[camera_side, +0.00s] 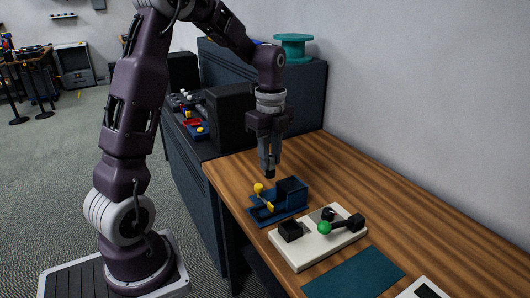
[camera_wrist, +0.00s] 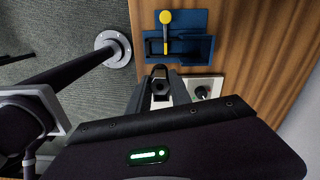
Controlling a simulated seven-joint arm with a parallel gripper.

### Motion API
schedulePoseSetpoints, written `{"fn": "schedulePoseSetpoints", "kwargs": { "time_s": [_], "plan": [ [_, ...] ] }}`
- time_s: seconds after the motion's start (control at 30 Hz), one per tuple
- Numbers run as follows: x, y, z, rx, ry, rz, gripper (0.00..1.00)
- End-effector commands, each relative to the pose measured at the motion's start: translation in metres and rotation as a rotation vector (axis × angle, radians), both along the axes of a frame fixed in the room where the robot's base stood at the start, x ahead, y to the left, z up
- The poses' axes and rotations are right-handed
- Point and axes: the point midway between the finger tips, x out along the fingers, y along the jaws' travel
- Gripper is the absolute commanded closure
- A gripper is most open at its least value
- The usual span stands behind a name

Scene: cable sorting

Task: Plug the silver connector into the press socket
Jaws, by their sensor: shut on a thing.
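My gripper (camera_side: 269,174) points straight down above the wooden table and is shut on a small dark piece. In the wrist view, the held piece (camera_wrist: 160,84) looks black with a greyish round middle, between the fingertips. I cannot make out a silver surface on it. A blue fixture (camera_side: 291,190) with a yellow-knobbed lever stands just below and beyond the fingertips; in the wrist view the blue fixture (camera_wrist: 196,48) lies ahead of the held piece, apart from it. A white-based fixture (camera_side: 300,258) has black blocks and a green-knobbed lever. Which one is the press socket is unclear.
A teal mat (camera_side: 355,276) and a white-edged item (camera_side: 425,290) lie toward the front of the wooden table (camera_side: 345,180). A dark cabinet with a black box (camera_side: 232,118) and a green spool (camera_side: 293,46) stands behind. The table's right side is clear.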

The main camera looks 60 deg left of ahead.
Motion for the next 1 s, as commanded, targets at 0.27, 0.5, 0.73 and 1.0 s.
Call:
{"fn": "schedulePoseSetpoints", "kwargs": {
  "time_s": [0.27,0.5,0.73,1.0],
  "plan": [
    [0.002,-0.088,-0.028,-0.001,0.003,-0.280,1.00],
    [-0.001,-0.104,-0.045,-0.001,0.003,-0.335,1.00],
    [-0.001,-0.104,-0.061,0.000,0.002,-0.334,1.00],
    [0.000,-0.104,-0.063,0.000,0.000,-0.333,1.00]
  ]
}}
